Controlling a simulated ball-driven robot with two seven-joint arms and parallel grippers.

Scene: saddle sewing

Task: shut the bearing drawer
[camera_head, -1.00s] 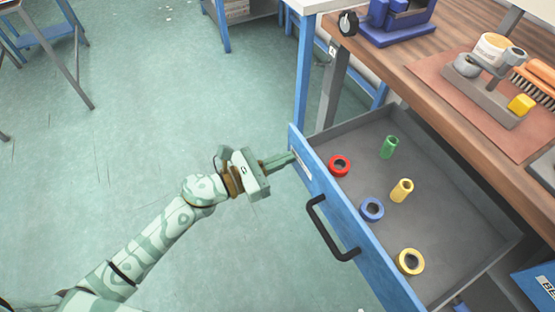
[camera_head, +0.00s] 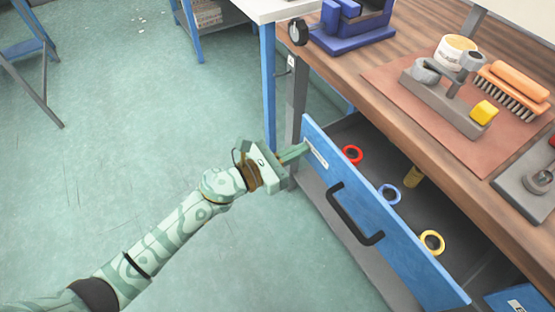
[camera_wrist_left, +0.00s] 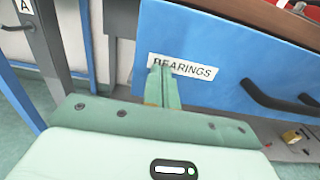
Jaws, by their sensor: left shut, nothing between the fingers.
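The bearing drawer (camera_head: 378,217) has a blue front with a black handle (camera_head: 352,215) and is partly open below the workbench. Its label (camera_wrist_left: 183,67) reads BEARINGS in the left wrist view. My left gripper (camera_head: 304,148) is shut and empty, with its fingertips at the drawer front by the label, left of the handle. The fingertips (camera_wrist_left: 163,66) overlap the label in the wrist view and appear to touch it. My right gripper is not in view.
The wooden workbench (camera_head: 345,78) overhangs the drawer. It holds a blue vise-like tool (camera_head: 350,30), a grey fixture (camera_head: 445,105), an orange brush (camera_head: 515,85) and a yellow block (camera_head: 484,112). The green floor left of the drawer is clear.

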